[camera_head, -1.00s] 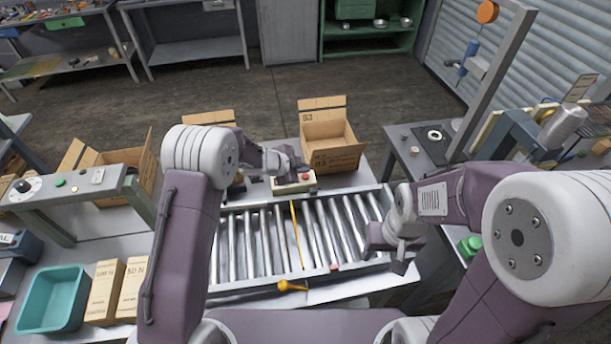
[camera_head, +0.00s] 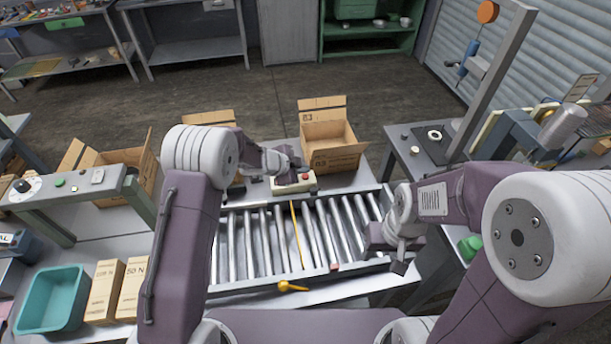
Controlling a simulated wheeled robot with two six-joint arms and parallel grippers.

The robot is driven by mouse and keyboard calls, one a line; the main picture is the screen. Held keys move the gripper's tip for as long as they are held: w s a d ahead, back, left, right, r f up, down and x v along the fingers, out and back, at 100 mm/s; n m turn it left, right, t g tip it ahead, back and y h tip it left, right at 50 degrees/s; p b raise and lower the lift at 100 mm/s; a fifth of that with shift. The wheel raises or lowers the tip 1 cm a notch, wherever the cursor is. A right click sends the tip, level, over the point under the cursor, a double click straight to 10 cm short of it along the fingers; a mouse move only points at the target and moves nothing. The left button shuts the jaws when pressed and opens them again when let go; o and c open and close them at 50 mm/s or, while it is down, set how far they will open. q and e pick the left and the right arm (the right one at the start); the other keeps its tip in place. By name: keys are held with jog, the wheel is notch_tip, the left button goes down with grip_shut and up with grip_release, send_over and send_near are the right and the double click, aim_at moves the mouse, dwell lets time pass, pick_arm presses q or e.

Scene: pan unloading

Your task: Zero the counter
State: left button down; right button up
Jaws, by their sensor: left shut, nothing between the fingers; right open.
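A small cream box with a red button (camera_head: 305,177) stands at the far edge of the roller conveyor (camera_head: 260,286). It may be the counter; I see no readable display on it. My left gripper (camera_head: 293,169) is shut and empty, right at the box's left and far side, partly covering it. I cannot tell whether its tips touch the box. My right gripper (camera_head: 396,258) is open and empty over the right end of the conveyor.
An open cardboard box (camera_head: 332,157) stands just behind the cream box. A yellow-handled lever (camera_head: 291,287) is at the conveyor's near edge. A teal bin (camera_head: 52,300) and small cartons (camera_head: 105,290) are at left. A post (camera_head: 492,80) rises at right.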

aim_at(303, 177)
pick_arm(q)
jog(key=shift+f, duration=0.4)
jog(key=shift+f+b, duration=0.4)
jog(key=shift+f, duration=0.05)
dwell(0.4)
dwell(0.3)
jog(key=shift+r+p, duration=0.9)
jog(key=shift+p, duration=0.15)
notch_tip(303, 177, up, 5)
jog(key=p, duration=0.5)
jog(key=shift+r+p, duration=0.1)
jog(key=shift+p, duration=0.2)
